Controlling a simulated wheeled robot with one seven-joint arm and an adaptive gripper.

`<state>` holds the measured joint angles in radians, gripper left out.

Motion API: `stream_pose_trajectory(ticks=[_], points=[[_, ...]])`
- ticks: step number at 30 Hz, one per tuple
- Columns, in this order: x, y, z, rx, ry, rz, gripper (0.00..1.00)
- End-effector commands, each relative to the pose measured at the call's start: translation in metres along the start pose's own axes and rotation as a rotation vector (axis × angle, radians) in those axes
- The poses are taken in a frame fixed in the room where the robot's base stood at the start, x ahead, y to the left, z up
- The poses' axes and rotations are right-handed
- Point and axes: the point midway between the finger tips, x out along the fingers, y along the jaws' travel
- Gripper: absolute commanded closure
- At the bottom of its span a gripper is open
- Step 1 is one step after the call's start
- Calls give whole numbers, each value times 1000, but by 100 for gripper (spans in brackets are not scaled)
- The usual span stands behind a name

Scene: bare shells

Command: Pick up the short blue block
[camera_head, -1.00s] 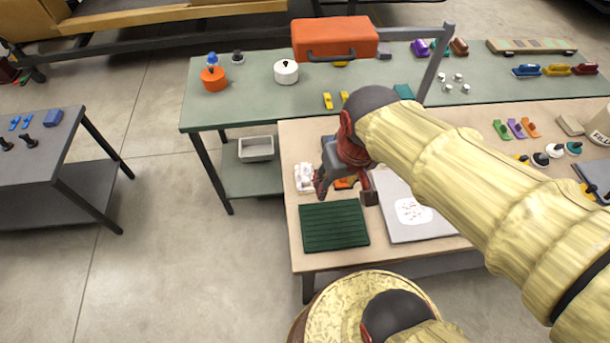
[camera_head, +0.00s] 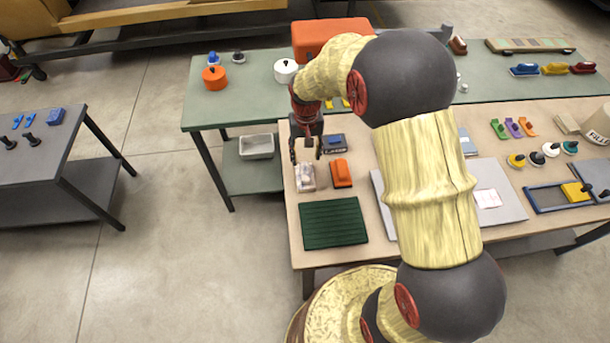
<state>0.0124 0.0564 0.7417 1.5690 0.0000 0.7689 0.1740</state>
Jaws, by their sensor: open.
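My gripper (camera_head: 306,154) is open and empty, pointing down above the left end of the wooden-topped table. A small, low, dark bluish block (camera_head: 334,143) lies just right of its fingers, apart from them as far as I can tell. An orange block (camera_head: 341,172) lies in front of that block, and a pale, clear-looking block (camera_head: 305,177) lies just below the fingers in the picture. Which blue block the task means is unclear.
A dark green ribbed mat (camera_head: 335,222) lies at the near left corner of the wooden table (camera_head: 290,205). A grey board (camera_head: 510,205) lies partly behind my arm. An orange toolbox (camera_head: 312,38) and pots stand on the green table behind. Floor on the left is clear.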

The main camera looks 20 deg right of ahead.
Motion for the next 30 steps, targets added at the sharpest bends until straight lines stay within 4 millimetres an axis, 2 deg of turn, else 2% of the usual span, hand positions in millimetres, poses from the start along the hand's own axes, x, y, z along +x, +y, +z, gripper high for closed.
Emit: stream_pose_trajectory(ticks=[6, 13, 21, 28, 30], points=[[23, 0, 4, 11, -7, 1, 53], [41, -2, 7, 10, -7, 1, 53], [77, -4, 10, 10, -6, 1, 53], [79, -4, 10, 10, -4, 1, 53], [79, -4, 10, 10, -5, 1, 56]])
